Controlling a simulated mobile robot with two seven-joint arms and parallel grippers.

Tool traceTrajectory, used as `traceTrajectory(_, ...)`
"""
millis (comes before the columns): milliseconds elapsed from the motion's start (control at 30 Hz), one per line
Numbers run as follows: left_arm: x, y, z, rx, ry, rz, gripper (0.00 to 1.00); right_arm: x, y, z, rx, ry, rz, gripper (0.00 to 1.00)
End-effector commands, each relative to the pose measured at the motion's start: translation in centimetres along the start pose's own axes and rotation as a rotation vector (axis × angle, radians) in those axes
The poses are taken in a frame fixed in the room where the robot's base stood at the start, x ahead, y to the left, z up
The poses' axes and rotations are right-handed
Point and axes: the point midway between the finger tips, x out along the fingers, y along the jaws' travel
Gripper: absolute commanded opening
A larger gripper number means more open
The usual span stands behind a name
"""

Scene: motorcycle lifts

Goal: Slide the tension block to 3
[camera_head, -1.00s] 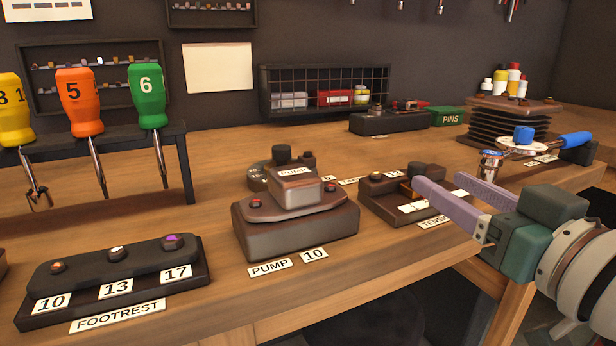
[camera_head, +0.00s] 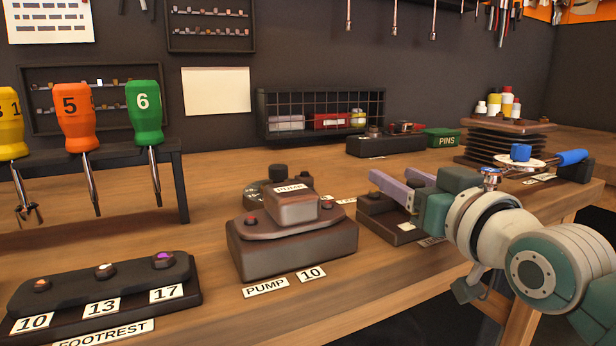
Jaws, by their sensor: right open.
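The dark tension unit (camera_head: 368,207) sits on the workbench right of the pump block. Its sliding block and most of its scale are hidden behind my right gripper, so I cannot tell the block's position. I cannot tell whether a finger touches the block. My left gripper is not in view.
The pump block (camera_head: 290,250) stands close left of the tension unit. The footrest block (camera_head: 95,285) is at front left, below a rack with screwdrivers (camera_head: 80,115). A dark tray (camera_head: 385,146) and a green PINS box (camera_head: 441,138) stand behind.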

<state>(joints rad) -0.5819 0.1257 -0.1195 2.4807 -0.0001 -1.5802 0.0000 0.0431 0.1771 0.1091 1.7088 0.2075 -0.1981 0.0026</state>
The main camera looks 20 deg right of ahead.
Motion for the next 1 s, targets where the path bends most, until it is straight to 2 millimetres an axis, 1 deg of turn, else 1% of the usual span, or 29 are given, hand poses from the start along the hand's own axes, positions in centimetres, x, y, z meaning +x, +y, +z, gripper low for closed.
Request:
traceTrajectory(100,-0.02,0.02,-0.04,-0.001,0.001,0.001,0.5,-0.02,0.0,-0.01,0.0,0.0,0.0,0.59)
traceTrajectory(133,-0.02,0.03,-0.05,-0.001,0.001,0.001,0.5,-0.02,0.0,-0.01,0.0,0.0,0.0,0.57)
traceTrajectory(633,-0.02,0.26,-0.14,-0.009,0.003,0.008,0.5,-0.05,0.01,-0.01,0.0,0.0,0.0,0.01)
traceTrajectory(1000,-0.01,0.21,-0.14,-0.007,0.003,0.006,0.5,-0.05,0.01,0.0,0.0,0.0,0.0,0.0)
